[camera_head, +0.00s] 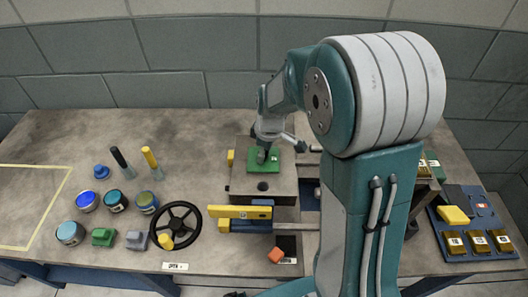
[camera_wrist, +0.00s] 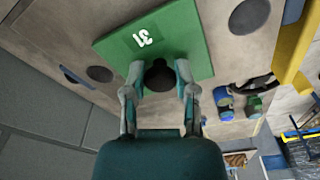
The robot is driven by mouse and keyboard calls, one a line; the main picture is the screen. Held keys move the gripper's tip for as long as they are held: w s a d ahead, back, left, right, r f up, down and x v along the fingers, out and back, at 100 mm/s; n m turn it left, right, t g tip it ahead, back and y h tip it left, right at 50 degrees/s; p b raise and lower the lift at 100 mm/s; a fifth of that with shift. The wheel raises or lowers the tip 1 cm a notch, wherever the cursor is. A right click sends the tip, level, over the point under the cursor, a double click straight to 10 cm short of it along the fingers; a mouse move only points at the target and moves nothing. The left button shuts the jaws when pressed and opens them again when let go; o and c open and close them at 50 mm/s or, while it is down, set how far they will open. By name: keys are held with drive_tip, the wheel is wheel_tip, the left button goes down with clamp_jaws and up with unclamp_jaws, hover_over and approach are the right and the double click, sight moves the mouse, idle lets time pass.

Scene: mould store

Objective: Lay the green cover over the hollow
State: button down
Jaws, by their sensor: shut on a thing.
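The green cover (camera_head: 264,166) is a flat square plate with a dark knob and a white number. My gripper (camera_head: 263,153) is above it, over a grey-brown block (camera_head: 265,187) in the middle of the table. In the wrist view the fingers (camera_wrist: 159,80) are shut on the dark knob (camera_wrist: 158,76) of the cover (camera_wrist: 185,35). The cover looks roughly level; I cannot tell whether it touches the block. Round dark spots (camera_wrist: 250,15) show on the surface around it. Whatever is directly under the cover is hidden, and I cannot tell which dark spot is the hollow.
A yellow bar (camera_head: 240,212) lies across the block's front. A black handwheel (camera_head: 174,225), several cans (camera_head: 86,201) and two upright rods (camera_head: 152,161) stand left. A blue tray (camera_head: 480,250) is right.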

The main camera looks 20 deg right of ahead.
sight(269, 161)
drive_tip(key=shift+f, duration=0.35)
drive_tip(key=shift+c, duration=2)
unclamp_jaws()
drive_tip(key=shift+r, duration=0.1)
wheel_tip(269, 161, up, 13)
drive_tip(key=s+d, duration=0.1)
drive_tip(key=s+r+m+t, duration=0.2)
drive_tip(key=s+m, duration=0.3)
drive_tip(key=s, duration=0.5)
drive_tip(key=s+a+r+m+t+h, duration=0.1)
drive_tip(key=s+r+m+t, duration=0.1)
drive_tip(key=s, duration=0.8)
drive_tip(key=shift+r+m+t, duration=0.3)
drive_tip(key=shift+r+m, duration=0.35)
drive_tip(key=shift+m, duration=0.75)
drive_tip(key=shift+w+a, duration=0.1)
